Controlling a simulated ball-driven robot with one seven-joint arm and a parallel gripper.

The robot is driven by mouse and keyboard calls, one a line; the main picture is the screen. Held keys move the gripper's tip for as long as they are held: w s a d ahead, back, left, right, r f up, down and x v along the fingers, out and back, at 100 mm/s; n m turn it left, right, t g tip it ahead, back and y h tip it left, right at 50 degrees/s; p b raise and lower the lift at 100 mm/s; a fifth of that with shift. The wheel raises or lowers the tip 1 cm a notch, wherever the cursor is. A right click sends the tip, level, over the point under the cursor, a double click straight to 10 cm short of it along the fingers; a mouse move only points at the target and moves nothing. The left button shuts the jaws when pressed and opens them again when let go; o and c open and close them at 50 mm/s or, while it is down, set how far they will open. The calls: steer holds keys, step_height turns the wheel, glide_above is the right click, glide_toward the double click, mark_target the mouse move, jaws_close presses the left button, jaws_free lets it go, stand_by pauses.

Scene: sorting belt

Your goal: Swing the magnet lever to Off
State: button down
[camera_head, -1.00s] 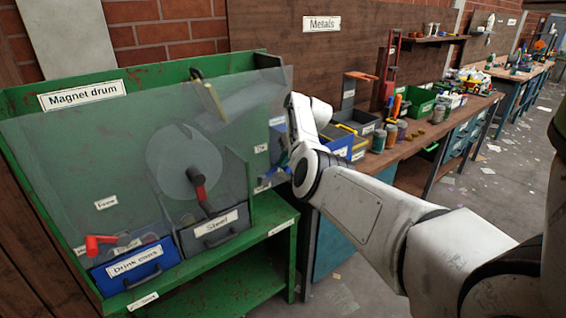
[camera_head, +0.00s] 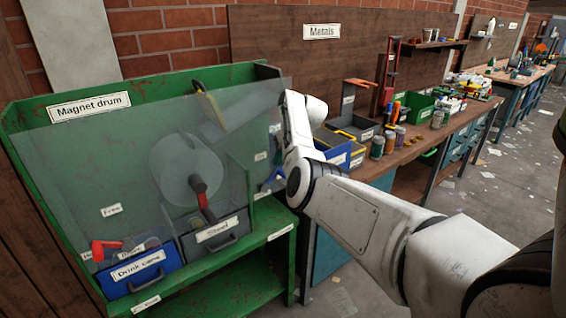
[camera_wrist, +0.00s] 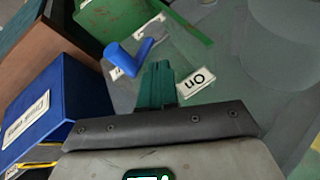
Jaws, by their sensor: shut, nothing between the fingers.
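The blue lever (camera_wrist: 124,62) shows in the wrist view, up and left of my gripper's fingertips (camera_wrist: 158,80). It is bent and sits by a white label that it partly covers. An "On" label (camera_wrist: 195,82) lies just right of the fingers. My gripper is shut and empty, its teal fingers close together, with a small gap in the picture between them and the lever; contact cannot be told. In the head view a bit of the blue lever (camera_head: 272,177) shows at the right end of the green magnet drum cabinet (camera_head: 150,88); my arm hides the fingers.
A clear panel fronts the drum (camera_head: 188,168), with a red-handled crank (camera_head: 198,187). Below stand the blue "Drink cans" bin (camera_head: 140,272) and the grey "Steel" bin (camera_head: 215,232). A red handle (camera_head: 105,249) is at lower left. A crowded workbench (camera_head: 410,152) runs off right.

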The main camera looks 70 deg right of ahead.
steer(key=b+v, duration=0.1)
steer(key=v, duration=0.6)
steer(key=shift+s+d+r, duration=0.15)
steer(key=shift+s+d, duration=0.1)
steer(key=shift+s, duration=0.1)
